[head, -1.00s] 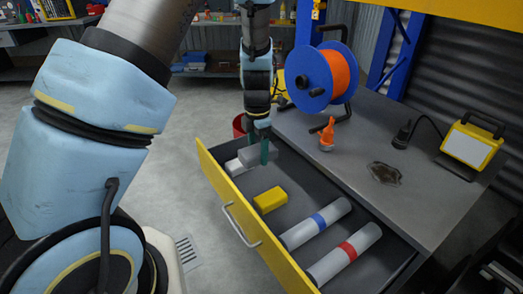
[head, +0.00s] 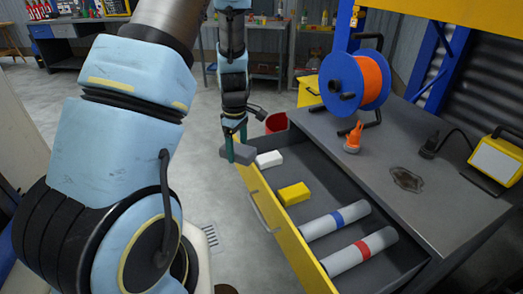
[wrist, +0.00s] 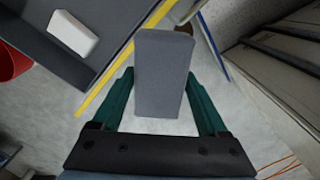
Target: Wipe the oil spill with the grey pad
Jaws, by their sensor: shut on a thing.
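The grey pad (head: 240,152) is a flat block held between the green fingers of my gripper (head: 234,137). In the wrist view the pad (wrist: 163,75) sticks out beyond the fingertips of my gripper (wrist: 159,90). My gripper is shut on it, beside the far left end of the open yellow-fronted drawer (head: 266,212). The oil spill (head: 407,180) is a dark, irregular patch on the grey bench top (head: 445,206), well to the right of my gripper.
In the drawer lie a white block (head: 269,159), a yellow block (head: 293,193) and two grey cylinders with blue (head: 337,219) and red (head: 361,251) bands. An orange cable reel (head: 358,80), an orange object (head: 353,138) and a yellow lamp (head: 496,160) stand on the bench around the spill. A red bucket (head: 276,122) stands behind the drawer.

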